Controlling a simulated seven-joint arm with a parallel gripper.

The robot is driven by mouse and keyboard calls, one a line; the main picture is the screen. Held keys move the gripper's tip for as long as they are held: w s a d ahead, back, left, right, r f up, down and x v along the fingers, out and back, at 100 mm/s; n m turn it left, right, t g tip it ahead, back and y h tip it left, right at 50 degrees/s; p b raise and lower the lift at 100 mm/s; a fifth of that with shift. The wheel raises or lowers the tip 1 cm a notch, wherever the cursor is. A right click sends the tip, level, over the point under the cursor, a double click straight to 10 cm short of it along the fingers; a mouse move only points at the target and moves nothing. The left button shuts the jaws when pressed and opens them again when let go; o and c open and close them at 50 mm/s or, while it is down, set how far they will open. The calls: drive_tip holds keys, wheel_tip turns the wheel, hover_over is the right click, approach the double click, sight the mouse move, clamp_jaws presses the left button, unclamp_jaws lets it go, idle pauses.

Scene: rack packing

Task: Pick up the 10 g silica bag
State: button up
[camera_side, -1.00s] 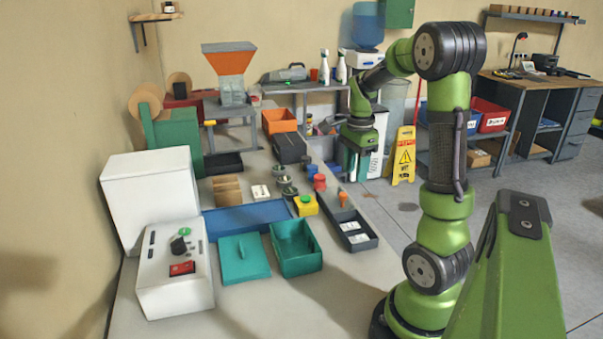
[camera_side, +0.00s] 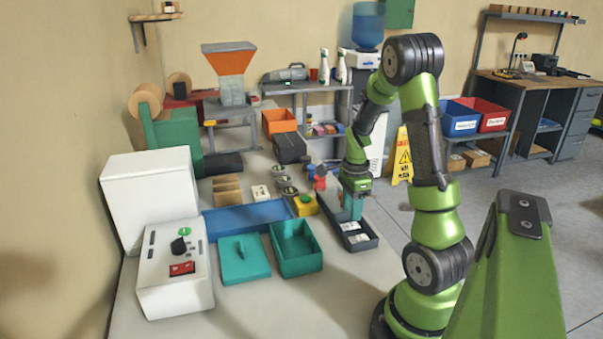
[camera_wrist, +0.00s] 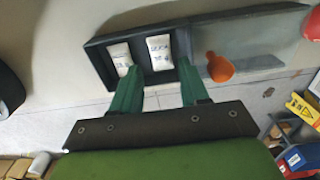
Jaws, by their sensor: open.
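A black tray (camera_side: 372,245) holds two white printed bags, one in each compartment. In the wrist view the left bag (camera_wrist: 121,59) and the right bag (camera_wrist: 160,52) lie flat in the tray (camera_wrist: 100,66). The print is too small to tell which is the 10 g silica bag. My gripper (camera_side: 352,214) points down over the tray in the side view and partly covers it. In the wrist view my gripper (camera_wrist: 159,66) is open, its green fingers spread either side of the right bag's line, with nothing between them.
An orange scoop-like piece (camera_wrist: 221,68) stands right of the bags in the wrist view. Left of the tray are a teal open box (camera_side: 297,262), a yellow button box (camera_side: 305,205) and a blue tray (camera_side: 247,217). The tabletop in front is clear.

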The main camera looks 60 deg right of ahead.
sight(350, 224)
wheel_tip(350, 224, down, 4)
drive_tip(key=shift+f, duration=0.25)
drive_tip(key=shift+c, duration=0.3)
drive_tip(key=c, duration=0.7)
drive_tip(key=shift+c, duration=0.2)
drive_tip(key=shift+d+r, duration=0.1)
drive_tip(key=shift+r, duration=0.05)
